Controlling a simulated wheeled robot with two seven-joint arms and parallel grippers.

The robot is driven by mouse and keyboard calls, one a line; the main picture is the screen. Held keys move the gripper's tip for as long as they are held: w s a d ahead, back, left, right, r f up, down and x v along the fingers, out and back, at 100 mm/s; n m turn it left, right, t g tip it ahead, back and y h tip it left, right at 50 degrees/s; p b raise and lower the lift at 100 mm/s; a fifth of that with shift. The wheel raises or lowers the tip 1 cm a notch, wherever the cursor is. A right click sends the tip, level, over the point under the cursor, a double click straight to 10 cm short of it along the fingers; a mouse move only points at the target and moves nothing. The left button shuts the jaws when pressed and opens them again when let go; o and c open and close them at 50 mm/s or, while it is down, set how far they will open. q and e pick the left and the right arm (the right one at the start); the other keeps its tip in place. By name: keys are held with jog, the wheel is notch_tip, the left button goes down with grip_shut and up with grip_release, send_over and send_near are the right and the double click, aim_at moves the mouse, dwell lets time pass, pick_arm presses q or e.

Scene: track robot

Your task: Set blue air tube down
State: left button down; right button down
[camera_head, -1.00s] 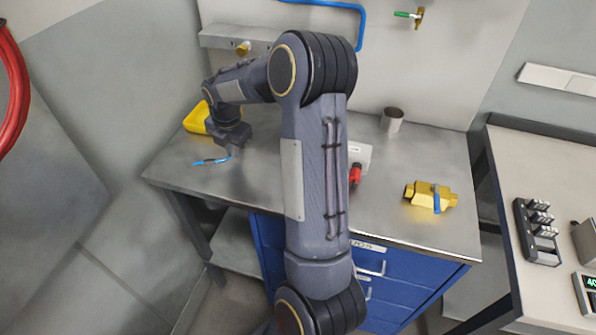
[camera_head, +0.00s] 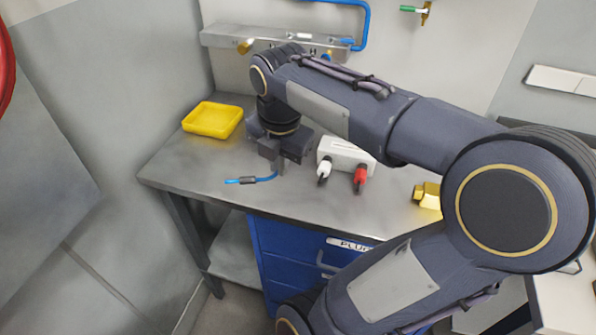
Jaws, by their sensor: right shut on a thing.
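The blue air tube (camera_head: 268,178) is a short piece with a dark fitting, and its light blue tip points left. It is just above or on the grey metal bench top (camera_head: 190,167); I cannot tell whether it touches. My right gripper (camera_head: 279,172) is shut on the tube's right end, pointing down over the bench's left-middle part. My right arm covers much of the bench's right side. My left gripper is out of view.
A yellow tray (camera_head: 213,119) sits at the bench's back left. A white block with white and red plugs (camera_head: 345,152) stands close right of the gripper. A yellow part (camera_head: 428,195) is partly hidden by my arm. The bench's front left is clear.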

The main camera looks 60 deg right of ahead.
jog(key=w+d+f, duration=0.2)
jog(key=d, duration=0.1)
jog(key=w+d+f, duration=0.2)
jog(key=d+f, duration=0.1)
jog(key=w+d+f, duration=0.2)
jog(key=d+f, duration=0.1)
jog(key=shift+w+d+p, duration=0.25)
jog(key=shift+p, duration=0.15)
jog(key=shift+w+d+f, duration=0.2)
jog(key=shift+d+f, duration=0.1)
jog(key=shift+f, duration=0.2)
jog(key=shift+w+d+f, duration=0.15)
jog(key=shift+f, duration=1.6)
jog(key=shift+f, duration=0.2)
jog(key=c, duration=1.6)
grip_release()
jog(key=shift+r, duration=0.1)
